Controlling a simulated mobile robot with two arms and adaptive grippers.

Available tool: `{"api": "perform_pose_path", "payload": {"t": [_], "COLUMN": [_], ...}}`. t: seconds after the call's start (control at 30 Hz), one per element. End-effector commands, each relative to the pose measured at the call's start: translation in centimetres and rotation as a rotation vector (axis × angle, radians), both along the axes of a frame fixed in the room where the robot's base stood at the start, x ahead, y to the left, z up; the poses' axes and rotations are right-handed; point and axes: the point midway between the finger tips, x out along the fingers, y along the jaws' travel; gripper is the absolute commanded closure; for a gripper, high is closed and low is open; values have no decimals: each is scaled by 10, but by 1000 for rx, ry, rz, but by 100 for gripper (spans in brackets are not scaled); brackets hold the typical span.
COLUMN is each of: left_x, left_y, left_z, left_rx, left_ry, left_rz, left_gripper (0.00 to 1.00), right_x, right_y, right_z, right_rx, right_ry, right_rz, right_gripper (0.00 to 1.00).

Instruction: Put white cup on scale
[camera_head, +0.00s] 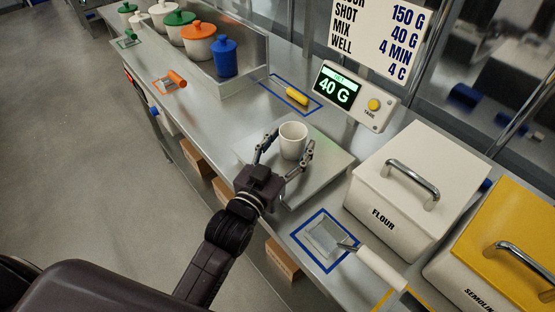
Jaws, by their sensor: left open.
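The white cup (293,141) stands upright on the flat metal plate of the scale (325,165). The scale's display (336,90) behind it reads 40 G. My left gripper (284,146) is open, with one finger on each side of the cup. I cannot tell whether the fingers touch the cup. My right gripper does not show.
A flour bin (408,190) and a yellow semolina bin (510,240) stand right of the scale. Lidded pots (198,42) stand at the back left.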

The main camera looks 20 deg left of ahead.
Motion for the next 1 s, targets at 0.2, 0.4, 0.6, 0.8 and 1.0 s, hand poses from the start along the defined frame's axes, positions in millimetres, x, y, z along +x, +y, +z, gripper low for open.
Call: {"api": "perform_pose_path", "payload": {"t": [0.2,0.4,0.6,0.8,1.0], "left_x": [-46,-80,-98,-103,-102], "left_y": [9,16,19,20,20], "left_z": [-3,-2,0,1,1], "left_rx": [1,1,1,1,1], "left_ry": [3,2,-1,-1,-1], "left_rz": [0,0,0,-1,-1], "left_gripper": [40,40,40,40,40], "right_x": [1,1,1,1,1], "right_y": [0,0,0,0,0], "right_z": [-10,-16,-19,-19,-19], "right_rx": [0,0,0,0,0], "right_ry": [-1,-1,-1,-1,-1], "right_rz": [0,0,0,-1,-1], "right_gripper": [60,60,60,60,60]}}
